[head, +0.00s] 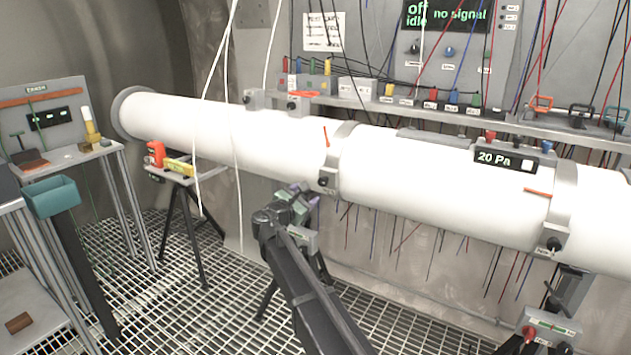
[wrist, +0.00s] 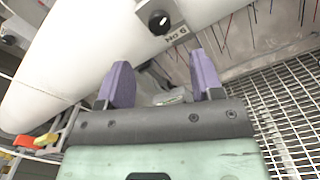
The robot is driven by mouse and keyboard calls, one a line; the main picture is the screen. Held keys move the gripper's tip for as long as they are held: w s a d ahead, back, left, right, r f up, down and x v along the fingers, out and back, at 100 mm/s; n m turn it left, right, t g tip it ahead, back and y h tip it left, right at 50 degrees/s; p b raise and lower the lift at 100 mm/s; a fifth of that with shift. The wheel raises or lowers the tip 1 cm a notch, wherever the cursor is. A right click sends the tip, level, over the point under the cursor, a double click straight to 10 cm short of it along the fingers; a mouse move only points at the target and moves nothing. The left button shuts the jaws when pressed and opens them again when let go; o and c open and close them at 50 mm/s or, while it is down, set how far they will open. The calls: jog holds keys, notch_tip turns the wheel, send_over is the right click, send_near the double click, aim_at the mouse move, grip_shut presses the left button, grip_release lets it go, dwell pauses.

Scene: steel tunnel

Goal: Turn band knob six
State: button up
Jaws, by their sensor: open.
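Band knob six (wrist: 159,22) is a round black knob with a white mark, on a grey band block labelled "No 6" under the white tube. It sits near the top of the wrist view, beyond my fingertips. In the head view a small dark knob (head: 324,181) shows low on the middle band (head: 338,150); its label is too small to read there. My gripper (wrist: 161,80) has two purple fingers, spread apart with nothing between them. In the head view my gripper (head: 299,203) is just below and left of that band, apart from the knob and partly hidden by my arm.
The long white tube (head: 430,185) crosses the scene. Another band (head: 560,215) with a knob (head: 553,243) is at right. Thin wires hang behind the tube. A stand with a red and yellow tool (head: 178,165) is at left. The floor is open grating.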

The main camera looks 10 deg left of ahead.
aim_at(321, 183)
jog(key=x, duration=1)
jog(key=shift+w+d+f, duration=0.1)
jog(key=shift+w+f, duration=0.05)
jog(key=shift+w, duration=0.25)
jog(key=shift+c, duration=0.3)
jog(key=c, duration=0.9)
jog(key=shift+o, duration=0.2)
